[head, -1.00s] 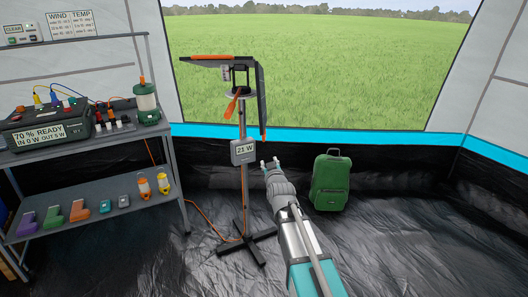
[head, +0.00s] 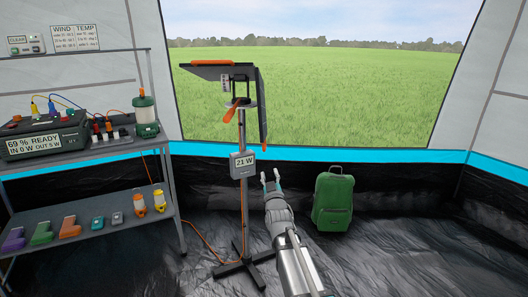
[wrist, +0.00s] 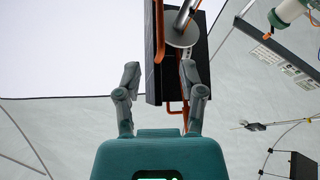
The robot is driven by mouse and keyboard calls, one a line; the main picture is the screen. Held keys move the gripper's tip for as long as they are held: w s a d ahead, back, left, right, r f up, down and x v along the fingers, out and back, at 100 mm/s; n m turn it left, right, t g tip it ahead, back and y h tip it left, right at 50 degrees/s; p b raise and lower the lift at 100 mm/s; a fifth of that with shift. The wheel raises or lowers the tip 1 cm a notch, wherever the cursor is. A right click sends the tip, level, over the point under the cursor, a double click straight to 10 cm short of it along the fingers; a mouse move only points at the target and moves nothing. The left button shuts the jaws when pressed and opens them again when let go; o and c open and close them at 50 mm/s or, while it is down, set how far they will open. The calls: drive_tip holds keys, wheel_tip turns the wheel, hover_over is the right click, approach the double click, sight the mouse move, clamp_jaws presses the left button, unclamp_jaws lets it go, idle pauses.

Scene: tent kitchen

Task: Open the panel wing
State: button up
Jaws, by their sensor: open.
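The dark solar panel (head: 213,73) sits on top of a stand (head: 243,200) with an orange strip along its upper edge and an orange lever (head: 232,108) beneath. Its wing (head: 262,110) hangs steeply down at the right side. My gripper (head: 270,176) is open and empty, below and slightly right of the wing's lower end, apart from it in the head view. In the wrist view my gripper (wrist: 160,76) points up, and dark panel parts (wrist: 153,85) and an orange bar (wrist: 159,30) show beyond and between the fingers. I cannot tell which panel part lies between them.
A shelf (head: 85,154) with a power station (head: 45,134), lanterns and small tools stands at the left. A green suitcase (head: 333,202) stands on the floor right of my arm. An orange cable runs from the stand. The right floor is clear.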

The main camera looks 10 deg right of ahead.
sight(264, 149)
drive_tip(key=shift+w, duration=0.15)
drive_tip(key=p+x, duration=0.5)
drive_tip(key=x, duration=0.8)
drive_tip(key=shift+w, duration=0.3)
drive_tip(key=shift+c, duration=0.3)
clamp_jaws()
